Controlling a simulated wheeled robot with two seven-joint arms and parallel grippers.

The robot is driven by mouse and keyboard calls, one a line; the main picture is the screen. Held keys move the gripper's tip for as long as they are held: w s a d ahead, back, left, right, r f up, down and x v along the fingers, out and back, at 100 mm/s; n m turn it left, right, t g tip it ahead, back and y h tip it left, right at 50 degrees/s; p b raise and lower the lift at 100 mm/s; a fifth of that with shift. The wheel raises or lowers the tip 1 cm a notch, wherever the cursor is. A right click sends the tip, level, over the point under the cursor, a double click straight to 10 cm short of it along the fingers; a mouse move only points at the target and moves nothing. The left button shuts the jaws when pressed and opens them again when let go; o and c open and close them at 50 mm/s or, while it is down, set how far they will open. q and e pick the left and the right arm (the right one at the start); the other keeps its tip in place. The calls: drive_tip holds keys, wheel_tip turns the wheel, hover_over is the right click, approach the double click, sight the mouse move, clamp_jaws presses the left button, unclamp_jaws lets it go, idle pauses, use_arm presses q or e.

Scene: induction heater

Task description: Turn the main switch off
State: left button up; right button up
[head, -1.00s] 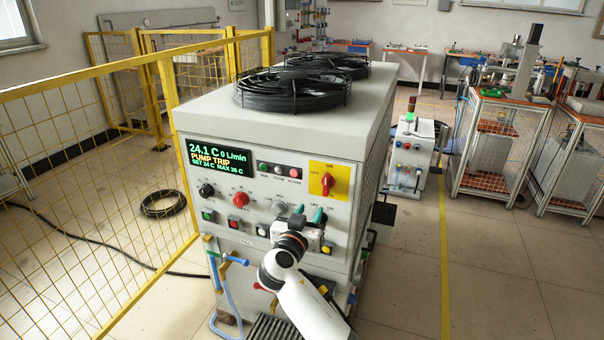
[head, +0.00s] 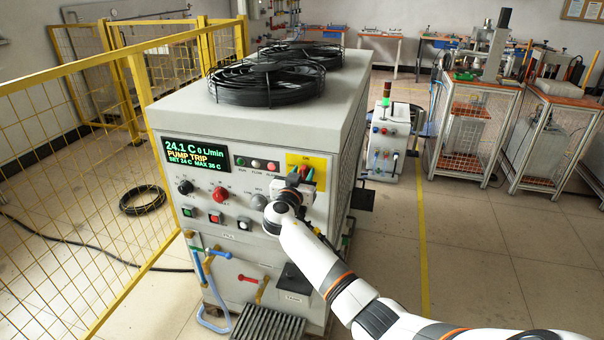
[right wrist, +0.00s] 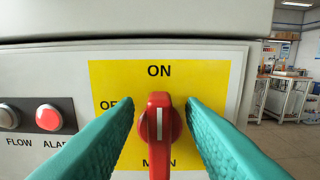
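The main switch is a red rotary handle (right wrist: 159,125) on a yellow plate (right wrist: 112,78) marked ON at the top and OFF at the left. Its handle stands vertical, and its white line runs up and down, in line with ON. My right gripper (right wrist: 161,108) is open, with one teal finger on each side of the handle and a narrow gap on both sides. In the head view my right gripper (head: 305,174) is in front of the yellow plate (head: 322,164) and hides most of the switch. My left gripper is not in view.
The switch is on the front panel of a grey cooling unit (head: 240,130). Its display (head: 193,153) reads PUMP TRIP. Indicator lamps (head: 256,163) sit left of the switch, with knobs and buttons below. A yellow mesh fence (head: 70,185) stands at the left; open floor lies at the right.

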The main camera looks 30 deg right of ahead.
drive_tip(key=shift+c, duration=0.6)
clamp_jaws()
drive_tip(key=n+b, duration=0.1)
drive_tip(key=n, duration=0.2)
drive_tip(key=n+b, duration=0.2)
drive_tip(key=n, duration=0.2)
drive_tip(key=w+a+f+n+b, duration=0.1)
drive_tip(key=n, duration=0.3)
drive_tip(key=shift+w+b, duration=0.1)
drive_tip(key=shift+b, duration=0.3)
drive_tip(key=shift+n, duration=0.5)
